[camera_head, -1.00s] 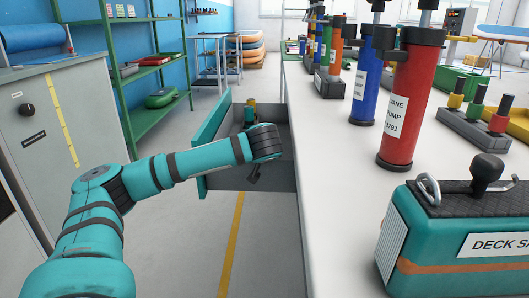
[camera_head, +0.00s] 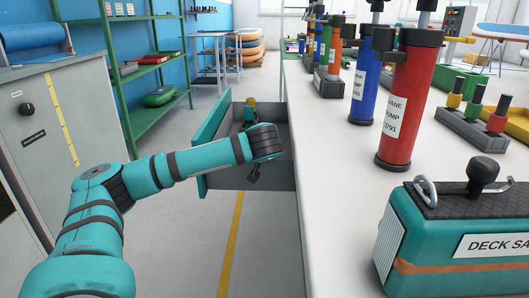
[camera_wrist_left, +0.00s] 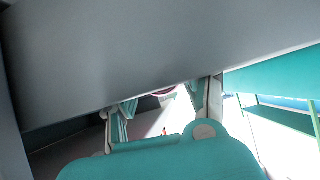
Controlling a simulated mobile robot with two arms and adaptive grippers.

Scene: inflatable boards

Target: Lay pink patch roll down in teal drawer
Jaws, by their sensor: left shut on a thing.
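The teal drawer (camera_head: 210,125) is pulled open from the left side of the long white counter, with a teal front and grey inside walls. My left arm reaches across it, and the wrist covers part of its inside. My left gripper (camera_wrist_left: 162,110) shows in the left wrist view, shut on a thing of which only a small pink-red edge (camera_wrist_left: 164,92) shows. This fits the pink patch roll, but a large grey panel (camera_wrist_left: 150,50) hides most of it. I cannot tell how the roll is tilted or whether it touches the drawer. My right gripper is not in view.
A small dark thing with a yellow top (camera_head: 250,104) shows at the drawer's far part. On the counter (camera_head: 325,200) stand a red pump (camera_head: 410,110), a blue pump (camera_head: 366,85) and a teal deck case (camera_head: 450,235). A grey cabinet (camera_head: 60,130) stands left, with clear floor between.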

